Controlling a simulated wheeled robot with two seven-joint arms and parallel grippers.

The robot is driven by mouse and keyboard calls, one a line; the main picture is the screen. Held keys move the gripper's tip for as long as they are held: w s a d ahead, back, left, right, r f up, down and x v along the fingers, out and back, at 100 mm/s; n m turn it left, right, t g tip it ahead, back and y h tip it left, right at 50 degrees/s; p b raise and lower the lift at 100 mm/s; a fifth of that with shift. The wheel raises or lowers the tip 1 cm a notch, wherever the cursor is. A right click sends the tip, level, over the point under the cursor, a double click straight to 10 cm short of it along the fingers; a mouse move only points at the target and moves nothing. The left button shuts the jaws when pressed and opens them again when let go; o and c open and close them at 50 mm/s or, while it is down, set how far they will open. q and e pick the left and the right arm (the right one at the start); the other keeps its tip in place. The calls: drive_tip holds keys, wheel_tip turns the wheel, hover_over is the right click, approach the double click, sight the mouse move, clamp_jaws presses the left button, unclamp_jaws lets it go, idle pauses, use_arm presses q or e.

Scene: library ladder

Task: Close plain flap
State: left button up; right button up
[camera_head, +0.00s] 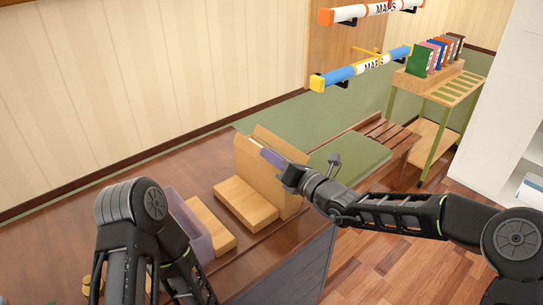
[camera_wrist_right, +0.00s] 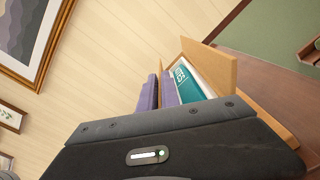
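A tan box (camera_head: 252,166) stands on the brown wooden surface. Its tan panels stand upright, one of them a raised flap (camera_head: 281,144) at the back. In the right wrist view a tan flap (camera_wrist_right: 212,66) stands up beside purple books (camera_wrist_right: 168,90) and a teal book (camera_wrist_right: 186,82) in the box. I cannot tell which flap is the plain one. My right gripper (camera_head: 286,179) is at the box's right side, close to the purple book; contact is unclear. Its fingers are too small or hidden to read. My left arm shows at lower left, but its gripper does not.
A green mat (camera_head: 350,156) and a slatted bench (camera_head: 388,132) are to the right. A book cart (camera_head: 440,88) stands farther back. Map tubes (camera_head: 365,69) hang on the wall.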

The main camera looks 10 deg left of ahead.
drive_tip(key=o, duration=0.4)
drive_tip(key=shift+c, duration=0.2)
drive_tip(key=b+v, duration=0.1)
drive_tip(key=v, duration=0.5)
drive_tip(key=shift+s+d+b, duration=0.15)
drive_tip(key=shift+d+b, duration=0.15)
drive_tip(key=shift+d, duration=0.1)
use_arm(q)
drive_tip(key=shift+w+f, duration=0.1)
drive_tip(key=shift+f, duration=0.65)
use_arm(e)
drive_tip(key=shift+s+d, duration=0.3)
drive_tip(key=shift+s, duration=0.05)
use_arm(q)
drive_tip(key=shift+c, duration=0.2)
